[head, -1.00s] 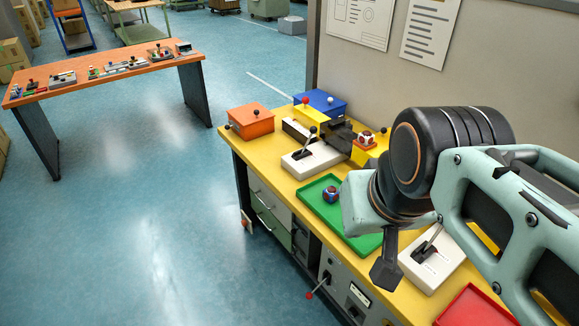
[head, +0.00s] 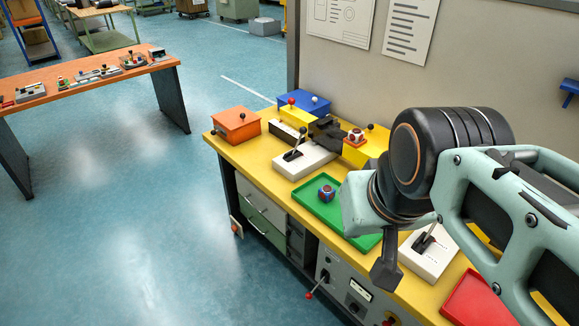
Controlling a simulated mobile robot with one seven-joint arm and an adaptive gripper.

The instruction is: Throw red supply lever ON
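A lever with a red ball knob (head: 309,295) sticks out from the grey front panel (head: 338,278) of the yellow-topped bench, at the bottom centre of the head view. Its knob points down and to the left. My gripper (head: 385,277) hangs over the front edge of the bench, to the right of this lever and apart from it. Its dark fingers show from the side, so I cannot tell whether they are open. I see nothing held in it.
An orange table (head: 85,80) stands at far left. Open blue floor (head: 120,220) lies left of the bench.

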